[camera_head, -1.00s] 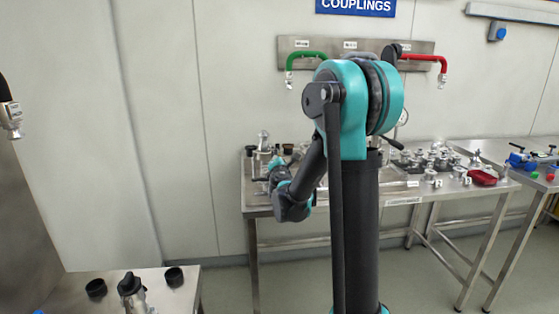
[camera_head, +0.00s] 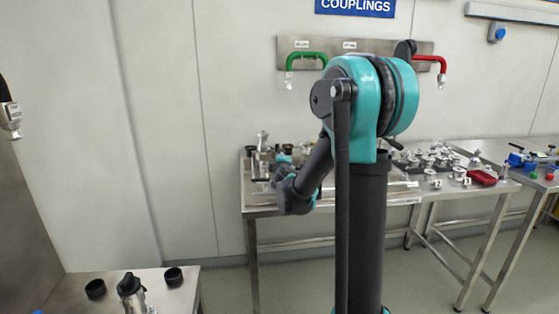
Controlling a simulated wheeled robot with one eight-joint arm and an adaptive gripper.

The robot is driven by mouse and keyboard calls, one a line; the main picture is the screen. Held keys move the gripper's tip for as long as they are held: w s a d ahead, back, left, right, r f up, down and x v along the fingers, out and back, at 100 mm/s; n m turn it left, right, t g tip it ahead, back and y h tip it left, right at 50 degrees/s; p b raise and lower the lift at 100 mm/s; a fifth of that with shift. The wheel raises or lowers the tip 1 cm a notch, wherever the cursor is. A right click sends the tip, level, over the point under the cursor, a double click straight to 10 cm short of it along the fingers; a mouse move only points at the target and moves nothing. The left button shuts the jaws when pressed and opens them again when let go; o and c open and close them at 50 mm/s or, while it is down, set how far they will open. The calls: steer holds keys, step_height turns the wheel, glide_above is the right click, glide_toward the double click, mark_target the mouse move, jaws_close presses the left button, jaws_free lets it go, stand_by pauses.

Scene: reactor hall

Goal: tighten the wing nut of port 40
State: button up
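My arm stands in the middle of the view, and its lower links reach down to the left over the steel table (camera_head: 400,197) at the back. My gripper is hidden behind my own arm links, so I cannot see whether it is open or holds anything. Several small metal fittings (camera_head: 440,160) stand on the right half of that table. A metal fitting (camera_head: 262,141) stands at its back left. I cannot make out port 40 or its wing nut; the parts are too small or covered by my arm.
A green hose (camera_head: 305,56) and a red hose (camera_head: 434,59) hang on a wall rack below the blue sign (camera_head: 355,7). A red tray (camera_head: 481,177) lies on the table's right. A second table (camera_head: 520,157) adjoins. A near table (camera_head: 60,295) holds black cups (camera_head: 174,277).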

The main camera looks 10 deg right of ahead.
stand_by(0.4)
steer(key=o, duration=1.2)
steer(key=shift+c, duration=0.2)
steer(key=s+r, duration=0.1)
steer(key=s, duration=1.1)
steer(key=shift+a+r, duration=0.2)
steer(key=shift+a, duration=0.2)
